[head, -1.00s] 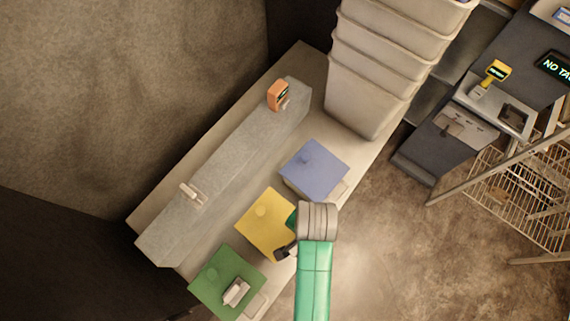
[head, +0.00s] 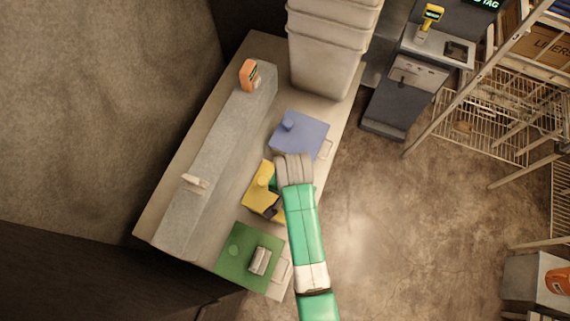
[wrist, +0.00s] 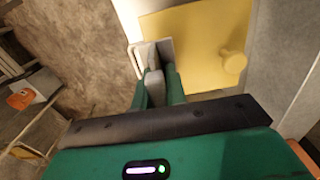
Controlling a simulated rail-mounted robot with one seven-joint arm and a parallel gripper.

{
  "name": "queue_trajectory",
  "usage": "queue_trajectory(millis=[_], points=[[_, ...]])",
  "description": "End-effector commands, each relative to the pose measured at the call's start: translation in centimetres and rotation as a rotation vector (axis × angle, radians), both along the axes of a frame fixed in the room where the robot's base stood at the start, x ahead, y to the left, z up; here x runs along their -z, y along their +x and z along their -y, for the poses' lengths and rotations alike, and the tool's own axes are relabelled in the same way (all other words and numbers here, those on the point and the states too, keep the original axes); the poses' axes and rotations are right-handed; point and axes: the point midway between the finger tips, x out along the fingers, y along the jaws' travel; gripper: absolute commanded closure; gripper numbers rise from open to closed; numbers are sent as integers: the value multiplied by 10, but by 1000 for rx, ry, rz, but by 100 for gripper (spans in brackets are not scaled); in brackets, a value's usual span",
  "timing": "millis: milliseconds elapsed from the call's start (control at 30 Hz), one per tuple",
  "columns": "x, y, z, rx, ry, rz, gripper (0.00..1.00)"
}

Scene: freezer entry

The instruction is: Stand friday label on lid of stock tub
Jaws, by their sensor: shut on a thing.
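My gripper (wrist: 158,84) is shut on a small pale grey-white piece (wrist: 152,57), likely a label stand; no lettering shows on it. In the wrist view it is over the edge of a yellow lid (wrist: 190,45) with a round knob; I cannot tell whether it touches the lid. In the head view the wrist covers part of the yellow lid (head: 257,198). A blue lid (head: 300,135) is beyond it and a green lid (head: 235,270) nearer, with a white label stand (head: 260,261) on it. I cannot read which tub is stock.
A grey ledge (head: 215,155) behind the tubs bears an orange-framed label (head: 249,75) and a small pale piece (head: 195,182). Stacked pale bins (head: 325,60) stand at the counter's far end. A wire rack (head: 490,115) stands right, with open floor between.

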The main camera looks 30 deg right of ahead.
Motion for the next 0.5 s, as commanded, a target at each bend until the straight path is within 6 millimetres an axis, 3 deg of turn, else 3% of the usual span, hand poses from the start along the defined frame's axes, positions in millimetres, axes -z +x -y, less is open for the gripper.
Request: queue_trajectory(millis=[100,333,500], points=[[1,21,0,0,0,0,100],[3,34,0,0,0,0,100],[32,34,-1,0,0,-4,100]])
